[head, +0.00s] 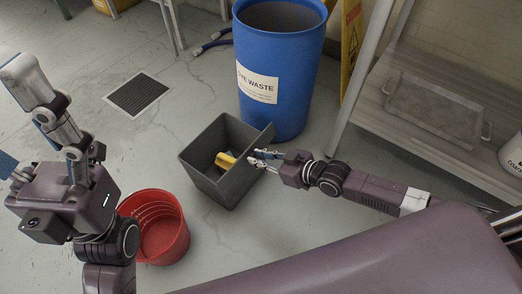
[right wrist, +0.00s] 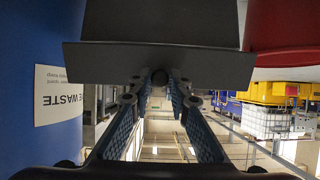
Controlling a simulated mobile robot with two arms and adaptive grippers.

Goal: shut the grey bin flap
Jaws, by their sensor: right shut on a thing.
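The grey bin (head: 195,171) stands on the floor with its top open, and a yellow thing (head: 226,160) lies inside. Its grey flap (head: 262,138) stands raised along the right side. My right gripper (head: 262,161) reaches in from the right and is shut on the flap's edge. In the right wrist view the flap (right wrist: 110,62) spans the picture at my fingertips (right wrist: 158,88), with a small dark round part between them. My left gripper (head: 8,168) shows only in part at the left edge; its jaw state cannot be made out.
A blue waste drum (head: 290,95) stands close behind the bin. A red bucket (head: 165,245) stands at front left. A shelf with a shallow tray (head: 432,112) is at right. Open floor with a drain grate (head: 138,93) lies to the left.

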